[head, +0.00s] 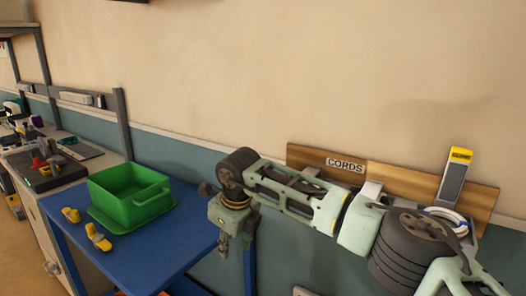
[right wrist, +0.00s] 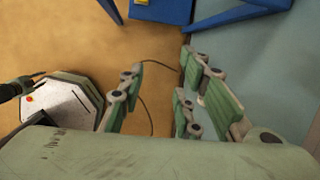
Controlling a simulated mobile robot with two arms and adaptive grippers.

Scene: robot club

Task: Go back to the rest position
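My right arm reaches in from the right in the head view, in front of the wall. My right gripper (head: 224,246) hangs at its far end, pointing down by the right edge of the blue table. In the right wrist view the fingers of the right gripper (right wrist: 158,76) are spread apart with green pads, and only floor shows between them. It is open and empty. My left gripper is in neither view.
A green bin (head: 120,210) and yellow pieces (head: 98,237) sit on the blue table (head: 110,262). A wooden board (head: 400,182) marked CORDS is on the wall behind my arm. A workbench (head: 95,166) with tools stands at the left.

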